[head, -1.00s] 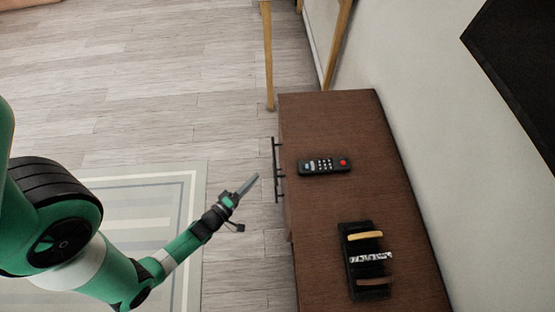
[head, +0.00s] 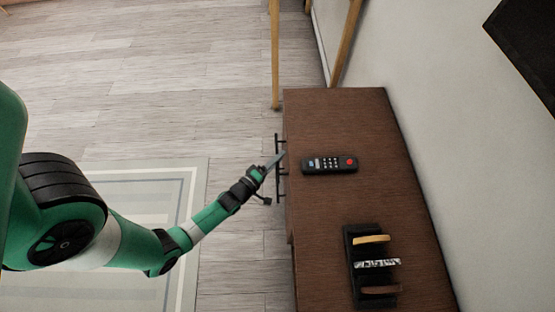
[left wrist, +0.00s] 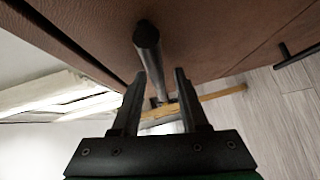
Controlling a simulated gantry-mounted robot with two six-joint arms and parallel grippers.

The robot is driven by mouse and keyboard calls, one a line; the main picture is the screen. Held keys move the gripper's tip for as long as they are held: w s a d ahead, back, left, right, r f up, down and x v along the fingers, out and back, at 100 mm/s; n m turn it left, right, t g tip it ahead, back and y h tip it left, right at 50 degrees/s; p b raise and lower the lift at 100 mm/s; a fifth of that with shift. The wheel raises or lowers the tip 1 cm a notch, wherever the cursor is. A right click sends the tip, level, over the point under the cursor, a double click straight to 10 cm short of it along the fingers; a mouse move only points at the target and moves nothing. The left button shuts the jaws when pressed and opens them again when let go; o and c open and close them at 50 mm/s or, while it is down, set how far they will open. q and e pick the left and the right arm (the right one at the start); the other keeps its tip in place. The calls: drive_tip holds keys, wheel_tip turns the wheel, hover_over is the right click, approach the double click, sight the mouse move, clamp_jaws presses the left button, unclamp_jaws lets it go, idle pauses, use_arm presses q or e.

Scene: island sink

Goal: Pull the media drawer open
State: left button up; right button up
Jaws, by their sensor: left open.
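The brown wooden cabinet (head: 345,205) stands along the wall, and its drawer front faces left in the head view. A long black bar handle (head: 278,190) stands out from that front; the same handle (left wrist: 148,45) runs down the middle of the left wrist view. My left gripper (head: 280,159) is at the handle, its fingertips near the cabinet's edge. In the left wrist view my left gripper (left wrist: 157,88) is open, with one finger on each side of the bar. I cannot tell whether either finger touches it. The drawer looks closed. My right gripper is not in view.
A black remote (head: 329,164) and a black rack (head: 362,268) with several slim items lie on the cabinet top. Another dark handle (left wrist: 298,55) shows at right in the left wrist view. Wooden legs (head: 275,60) stand beyond the cabinet.

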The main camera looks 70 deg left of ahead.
use_arm(q)
clamp_jaws()
idle(1.4)
